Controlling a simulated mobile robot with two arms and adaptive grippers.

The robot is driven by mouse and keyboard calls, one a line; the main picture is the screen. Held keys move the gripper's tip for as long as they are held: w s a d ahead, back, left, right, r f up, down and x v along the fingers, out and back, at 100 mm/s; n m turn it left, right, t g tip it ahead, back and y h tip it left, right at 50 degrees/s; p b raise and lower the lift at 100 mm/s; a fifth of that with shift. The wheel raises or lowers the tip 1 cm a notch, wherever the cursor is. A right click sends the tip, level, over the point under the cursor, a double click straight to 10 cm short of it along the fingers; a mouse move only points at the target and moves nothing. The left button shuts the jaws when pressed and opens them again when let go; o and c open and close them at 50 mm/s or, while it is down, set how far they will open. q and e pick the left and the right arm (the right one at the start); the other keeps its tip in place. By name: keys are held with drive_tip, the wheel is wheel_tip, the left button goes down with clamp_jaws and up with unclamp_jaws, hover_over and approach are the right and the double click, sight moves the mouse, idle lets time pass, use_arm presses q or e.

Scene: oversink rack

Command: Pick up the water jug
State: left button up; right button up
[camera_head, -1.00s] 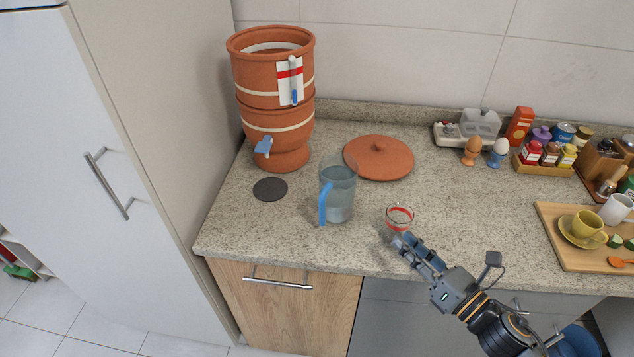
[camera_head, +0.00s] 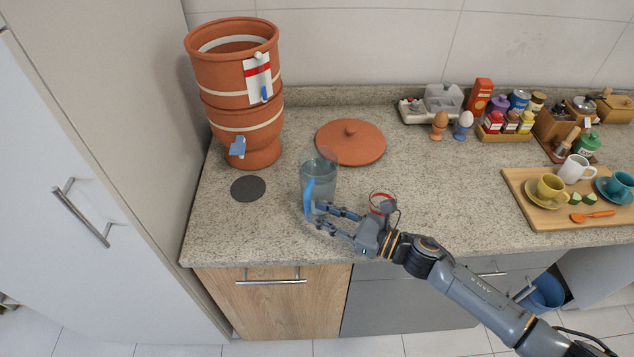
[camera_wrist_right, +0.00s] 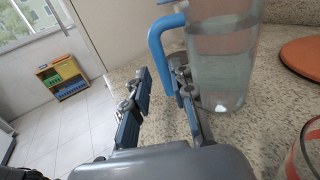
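The water jug (camera_head: 325,178) is a clear, bluish jug with a blue handle (camera_head: 309,193), standing upright on the counter and holding water. The handle faces the front of the counter. My right gripper (camera_head: 317,213) is open at the jug's front, low by the handle. In the right wrist view, the jug (camera_wrist_right: 222,65) stands just right of the fingers. The blue handle (camera_wrist_right: 155,40) hangs down near the gap between the open fingertips (camera_wrist_right: 160,78). I cannot tell whether a finger touches the jug. My left gripper is not in view.
A glass with a red band (camera_head: 382,203) stands right of the jug, close behind my right wrist. A clay lid (camera_head: 350,143) lies behind. A clay filter (camera_head: 240,100) and a dark round mat (camera_head: 248,189) are to the left. A wooden tray (camera_head: 540,214) is far right.

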sight(310, 208)
drive_tip(key=p+x, duration=0.1)
drive_tip(key=x, duration=0.3)
drive_tip(key=shift+w+d+r, duration=0.1)
drive_tip(key=shift+d+r, duration=0.05)
drive_tip(key=shift+w+a+p, duration=0.1)
drive_tip(key=shift+a+p, duration=0.1)
drive_tip(key=shift+p, duration=0.1)
drive_tip(key=shift+c, duration=0.6)
drive_tip(key=shift+d, duration=0.1)
clamp_jaws()
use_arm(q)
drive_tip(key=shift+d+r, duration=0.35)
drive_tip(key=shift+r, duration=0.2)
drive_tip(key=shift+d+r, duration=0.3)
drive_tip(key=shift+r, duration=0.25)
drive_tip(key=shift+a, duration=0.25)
